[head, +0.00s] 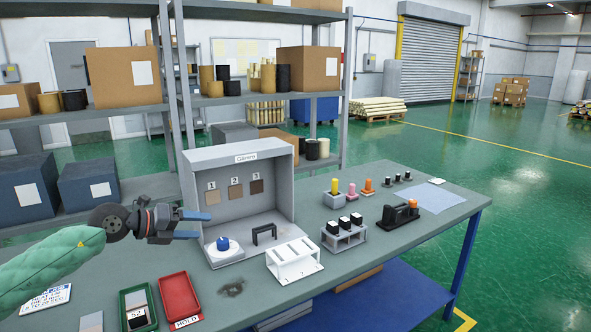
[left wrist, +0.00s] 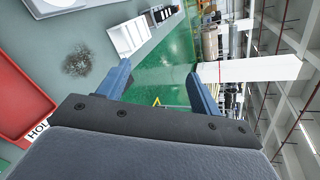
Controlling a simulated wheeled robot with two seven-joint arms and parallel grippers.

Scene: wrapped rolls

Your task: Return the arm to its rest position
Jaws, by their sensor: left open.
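My left gripper (head: 200,224) is raised above the left part of the grey table (head: 350,260), in front of the grey booth (head: 240,160). In the left wrist view its two blue fingers (left wrist: 158,90) are spread apart with nothing between them. The green-sleeved left arm comes in from the left edge and is stretched towards the booth. The right gripper does not show in either view.
A red tray (head: 163,301) and a green tray (head: 122,310) lie below the arm. Shelves stand behind the table.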

